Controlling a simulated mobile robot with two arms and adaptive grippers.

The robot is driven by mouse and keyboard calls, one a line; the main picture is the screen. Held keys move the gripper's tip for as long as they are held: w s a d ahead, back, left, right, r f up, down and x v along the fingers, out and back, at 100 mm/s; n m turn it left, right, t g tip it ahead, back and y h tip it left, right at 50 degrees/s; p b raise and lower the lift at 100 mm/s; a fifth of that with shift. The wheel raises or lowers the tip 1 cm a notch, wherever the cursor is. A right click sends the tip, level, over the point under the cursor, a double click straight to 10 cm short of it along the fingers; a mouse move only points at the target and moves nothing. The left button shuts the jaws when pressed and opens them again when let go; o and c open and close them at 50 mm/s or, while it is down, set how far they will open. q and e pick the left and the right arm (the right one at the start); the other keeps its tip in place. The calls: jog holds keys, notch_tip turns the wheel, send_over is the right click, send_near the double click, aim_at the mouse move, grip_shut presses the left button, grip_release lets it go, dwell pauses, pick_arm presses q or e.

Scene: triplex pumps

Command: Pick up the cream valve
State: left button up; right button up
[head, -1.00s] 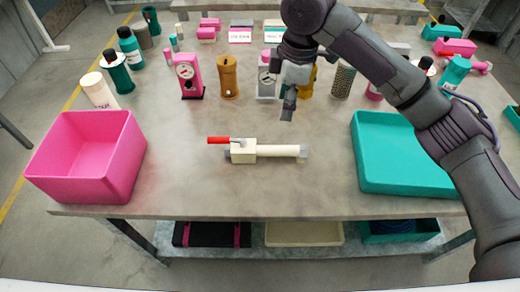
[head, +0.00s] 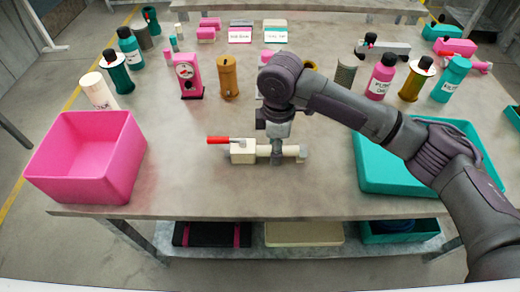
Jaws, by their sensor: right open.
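The cream valve (head: 243,152) lies on the table in front of me, with a blocky body, a red lever handle (head: 219,140) pointing left and a cream pipe stub with a grey end (head: 302,153) on the right. My right gripper (head: 276,158) points down over the pipe stub, its fingers at the stub just right of the valve body. It hides part of the pipe. The gripper is open; whether the fingers touch the pipe I cannot tell. My left gripper is not in view.
A pink bin (head: 85,160) stands at the left table edge. A teal tray (head: 385,178) lies at the right, partly under my right arm. Bottles, a pink gauge device (head: 188,75) and an ochre cylinder (head: 228,77) stand farther back. The table in front of the valve is clear.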

jog(key=shift+f, duration=0.45)
grip_shut()
jog(key=shift+r, duration=0.15)
notch_tip(320, 180, up, 10)
jog(key=shift+f, duration=0.1)
dwell(0.4)
jog(key=shift+f, duration=0.35)
